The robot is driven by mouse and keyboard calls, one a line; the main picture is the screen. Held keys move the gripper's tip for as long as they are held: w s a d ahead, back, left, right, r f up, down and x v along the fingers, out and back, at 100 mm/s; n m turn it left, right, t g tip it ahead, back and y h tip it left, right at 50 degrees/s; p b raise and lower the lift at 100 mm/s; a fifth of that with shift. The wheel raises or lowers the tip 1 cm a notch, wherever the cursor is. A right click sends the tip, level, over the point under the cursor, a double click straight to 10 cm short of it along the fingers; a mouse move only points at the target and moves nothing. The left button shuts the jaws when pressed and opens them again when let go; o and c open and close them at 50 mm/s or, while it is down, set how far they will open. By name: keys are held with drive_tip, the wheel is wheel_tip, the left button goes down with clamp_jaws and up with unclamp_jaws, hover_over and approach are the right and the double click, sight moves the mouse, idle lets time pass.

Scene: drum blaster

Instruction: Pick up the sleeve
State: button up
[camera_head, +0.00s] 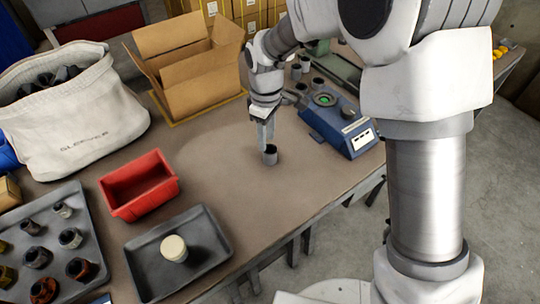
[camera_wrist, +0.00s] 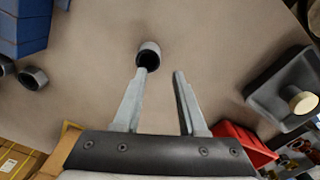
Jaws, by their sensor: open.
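The sleeve (camera_head: 270,155) is a small dark grey hollow cylinder standing on the brown table. In the wrist view the sleeve (camera_wrist: 149,55) shows its dark open bore and lies just beyond the tip of the left finger. My gripper (camera_head: 266,134) is above and close to the sleeve in the head view. In the wrist view my gripper (camera_wrist: 159,72) has its two fingers apart with nothing between them. The sleeve is off to the left of the middle of the gap. I cannot tell whether a finger touches it.
A blue device (camera_head: 338,124) stands right of the sleeve, with more cylinders behind it. Table around the sleeve is clear.

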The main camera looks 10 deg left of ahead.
sight(267, 154)
wheel_tip(267, 154, down, 8)
drive_tip(key=shift+w+r+b, duration=0.1)
drive_tip(key=shift+w+b, duration=0.05)
drive_tip(key=shift+b, duration=0.55)
clamp_jaws()
idle(1.1)
